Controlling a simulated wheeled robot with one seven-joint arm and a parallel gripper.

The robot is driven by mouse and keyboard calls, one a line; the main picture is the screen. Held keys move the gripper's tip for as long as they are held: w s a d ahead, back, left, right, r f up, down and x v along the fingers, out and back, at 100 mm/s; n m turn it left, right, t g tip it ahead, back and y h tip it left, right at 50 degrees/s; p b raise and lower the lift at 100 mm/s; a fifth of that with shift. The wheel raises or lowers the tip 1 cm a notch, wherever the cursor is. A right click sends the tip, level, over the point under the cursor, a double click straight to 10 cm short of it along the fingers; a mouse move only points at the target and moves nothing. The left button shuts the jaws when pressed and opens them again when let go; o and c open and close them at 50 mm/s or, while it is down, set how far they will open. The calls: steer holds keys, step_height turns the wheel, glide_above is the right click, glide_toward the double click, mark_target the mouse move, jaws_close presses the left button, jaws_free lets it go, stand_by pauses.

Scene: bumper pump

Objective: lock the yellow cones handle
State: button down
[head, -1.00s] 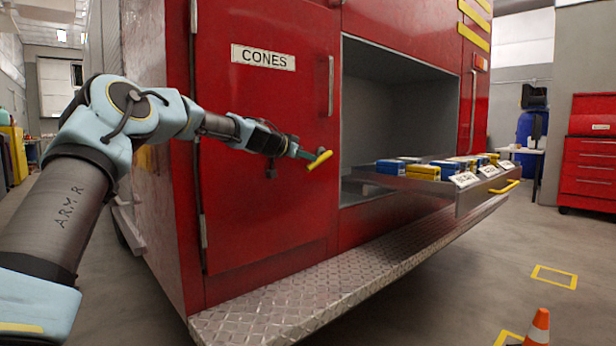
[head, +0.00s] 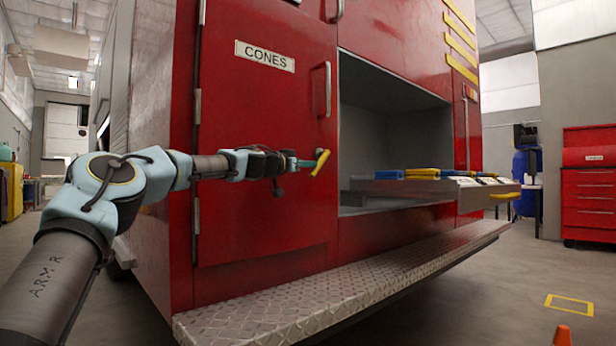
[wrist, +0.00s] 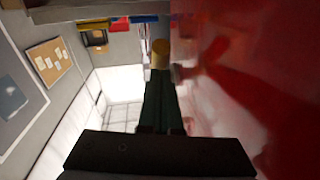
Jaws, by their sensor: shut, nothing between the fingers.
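The red door labelled CONES (head: 264,57) is closed on the red truck body. Its yellow handle (head: 321,163) sits near the door's right edge and slants, top end leaning right. My gripper (head: 312,163) reaches in from the left, its fingers shut with nothing held between them. The tips are beside the handle, seemingly touching it or very close. In the wrist view the yellow handle (wrist: 160,48) shows end-on, just beyond the fingertips (wrist: 162,78). The fingers hide part of it there.
A metal drawer (head: 440,187) with blue and yellow boxes sticks out of the open bay right of the door. A vertical grab bar (head: 327,90) is above the handle. A tread-plate step (head: 330,296) runs along the bottom. An orange cone (head: 562,336) stands on the floor.

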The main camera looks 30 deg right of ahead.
mark_target(313, 177)
steer(key=b, duration=0.1)
steer(key=f+b, duration=0.1)
steer(key=shift+d+f+b, duration=0.2)
steer(key=shift+d+b, duration=0.1)
steer(key=shift+b, duration=0.05)
steer(key=shift+d+f+b, duration=0.3)
steer(key=shift+f+b, duration=0.15)
steer(key=shift+b, duration=0.2)
steer(key=shift+w+d+f, duration=0.25)
steer(key=shift+d+f, duration=0.65)
steer(key=shift+d, duration=0.25)
steer(key=shift+w+d+f, duration=0.1)
steer(key=shift+d+f, duration=0.15)
steer(key=shift+d, duration=0.25)
steer(key=shift+d, duration=0.1)
